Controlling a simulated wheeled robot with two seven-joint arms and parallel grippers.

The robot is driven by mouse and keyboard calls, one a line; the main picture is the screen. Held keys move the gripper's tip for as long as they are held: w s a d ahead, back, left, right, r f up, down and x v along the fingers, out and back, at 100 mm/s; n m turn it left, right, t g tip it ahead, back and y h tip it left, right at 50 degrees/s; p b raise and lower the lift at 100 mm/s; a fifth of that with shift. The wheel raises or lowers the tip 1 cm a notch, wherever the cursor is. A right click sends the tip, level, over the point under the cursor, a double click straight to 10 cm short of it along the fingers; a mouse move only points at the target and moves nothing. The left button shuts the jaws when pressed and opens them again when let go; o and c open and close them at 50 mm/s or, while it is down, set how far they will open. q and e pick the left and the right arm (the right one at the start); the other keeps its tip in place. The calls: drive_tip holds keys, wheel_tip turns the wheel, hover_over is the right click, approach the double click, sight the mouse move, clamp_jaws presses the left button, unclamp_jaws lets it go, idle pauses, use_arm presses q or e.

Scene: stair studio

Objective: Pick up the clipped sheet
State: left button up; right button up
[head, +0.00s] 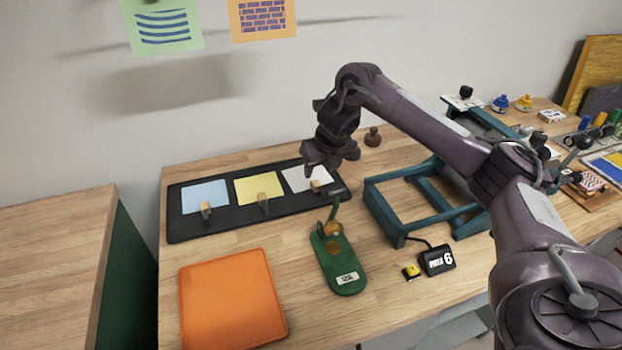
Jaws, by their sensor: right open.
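A black tray (178,226) on the wooden table holds a blue sheet (204,195), a yellow sheet (259,188) and a white sheet (303,180). A small wood-coloured clip stands at the near edge of each: one by the blue sheet (206,210), one by the yellow (263,200), one by the white (316,186). My right gripper (328,164) is open and points down above the back right of the white sheet, hiding part of it. I cannot tell its exact height. It appears empty. My left gripper is out of view.
An orange square pad (232,302) and a green device with a lever (337,265) lie in front of the tray. A teal frame (395,222), a black box marked 6 (437,260) and a yellow button (411,271) are to the right.

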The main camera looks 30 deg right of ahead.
sight(316, 183)
drive_tip(key=b+x, duration=0.1)
drive_tip(key=x, duration=0.1)
drive_tip(key=shift+s+f, duration=0.1)
drive_tip(key=shift+f, duration=0.25)
drive_tip(key=shift+d+x, duration=0.1)
drive_tip(key=shift+x, duration=1.05)
drive_tip(key=shift+d+x, duration=0.15)
drive_tip(key=shift+x, duration=1.05)
clamp_jaws()
drive_tip(key=shift+r, duration=0.1)
